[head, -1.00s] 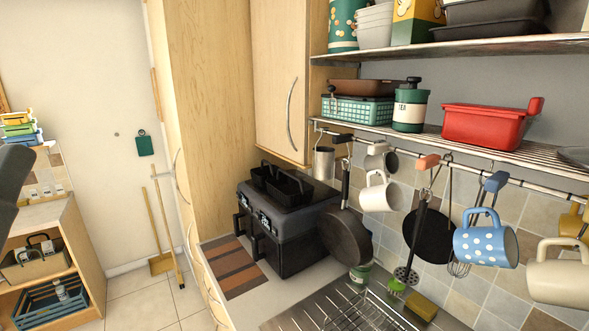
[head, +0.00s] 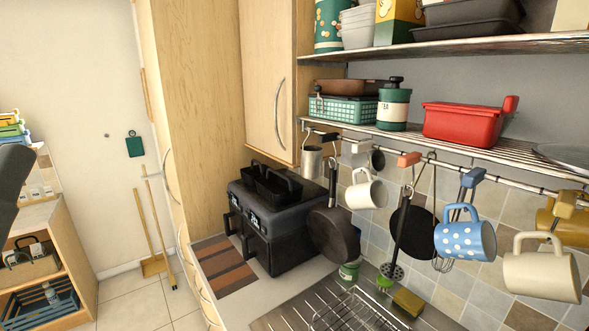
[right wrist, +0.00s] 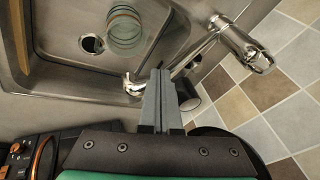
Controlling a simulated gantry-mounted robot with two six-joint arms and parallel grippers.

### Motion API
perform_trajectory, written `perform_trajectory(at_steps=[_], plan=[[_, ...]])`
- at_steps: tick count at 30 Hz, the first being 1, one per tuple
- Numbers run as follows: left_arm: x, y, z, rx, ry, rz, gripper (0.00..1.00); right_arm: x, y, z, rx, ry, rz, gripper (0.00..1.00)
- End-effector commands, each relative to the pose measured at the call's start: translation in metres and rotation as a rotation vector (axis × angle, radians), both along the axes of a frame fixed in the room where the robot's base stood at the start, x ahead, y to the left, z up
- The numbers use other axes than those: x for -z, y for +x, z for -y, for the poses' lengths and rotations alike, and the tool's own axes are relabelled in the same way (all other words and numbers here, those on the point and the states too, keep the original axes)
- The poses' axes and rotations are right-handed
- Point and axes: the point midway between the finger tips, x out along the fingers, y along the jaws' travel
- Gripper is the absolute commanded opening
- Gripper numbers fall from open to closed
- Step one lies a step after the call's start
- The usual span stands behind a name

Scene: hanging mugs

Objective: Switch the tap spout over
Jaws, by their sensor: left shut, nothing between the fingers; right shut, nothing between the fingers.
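The chrome tap (right wrist: 252,52) shows at the upper right of the right wrist view. Its spout (right wrist: 196,58) slants down and left over the sink's edge, and its tip (right wrist: 132,86) shows left of my right gripper. My right gripper (right wrist: 160,76) is shut and empty. Its fingers overlap the spout in the picture and hide part of it; I cannot tell whether they touch it. A dark part of my left gripper (head: 13,188) shows at the left edge of the head view, shut, with its fingertips not clear. The tap is not in the head view.
The steel sink (right wrist: 60,85) has a drain and a coiled, glass-like object (right wrist: 125,27) in it. Tiled wall (right wrist: 265,95) lies right of the tap. In the head view, mugs hang from a rail, including a blue dotted one (head: 463,240), above a wire rack (head: 360,310).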

Motion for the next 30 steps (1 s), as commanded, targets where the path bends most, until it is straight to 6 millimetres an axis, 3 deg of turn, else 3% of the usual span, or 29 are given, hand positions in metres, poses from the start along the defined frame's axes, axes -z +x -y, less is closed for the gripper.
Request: perform_trajectory(at_steps=[11,30], plan=[[0.000,0.000,0.000,0.000,0.000,0.000,0.00,-0.001,0.001,0.000,-0.005,-0.001,0.000,0.00],[0.000,0.000,0.000,0.000,0.000,0.000,0.00,-0.057,0.002,0.001,-0.006,-0.002,0.002,0.00]])
